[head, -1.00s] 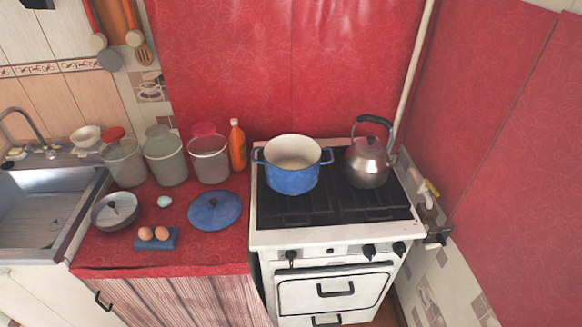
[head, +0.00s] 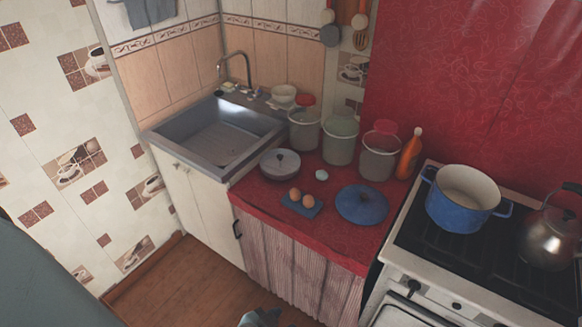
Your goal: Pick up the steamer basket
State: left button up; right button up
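A round, shallow grey metal vessel with a small upright post or knob in its middle, which looks like the steamer basket (head: 280,164), sits on the red counter just right of the sink. Nothing is holding it. A small grey part at the bottom edge, apparently my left gripper (head: 261,318), is cut off by the frame and well below and apart from the basket. Whether its fingers are open or shut does not show. My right gripper is not in view.
Close to the basket are eggs on a blue holder (head: 302,204), a small pale egg-like object (head: 321,175) and a blue lid (head: 361,205). Several canisters (head: 341,140) stand behind. The sink (head: 217,135) is left; a blue pot (head: 464,198) and kettle (head: 549,238) stand on the stove.

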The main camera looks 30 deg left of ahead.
aim_at(278, 165)
jog(key=i+j, duration=0.1)
jog(key=j, duration=0.35)
jog(key=i+j+u, duration=0.1)
jog(key=j, duration=0.3)
jog(key=i+j, duration=0.15)
jog(key=j, duration=0.3)
jog(key=i+j+u, duration=0.15)
jog(key=j, duration=0.25)
jog(key=i+j, duration=0.15)
jog(key=j, duration=0.3)
jog(key=i+j+u, duration=0.1)
jog(key=j, duration=0.3)
jog(key=i+j, duration=0.25)
jog(key=j, duration=0.15)
jog(key=i+j+u, duration=0.1)
jog(key=j, duration=0.3)
jog(key=i, duration=0.05)
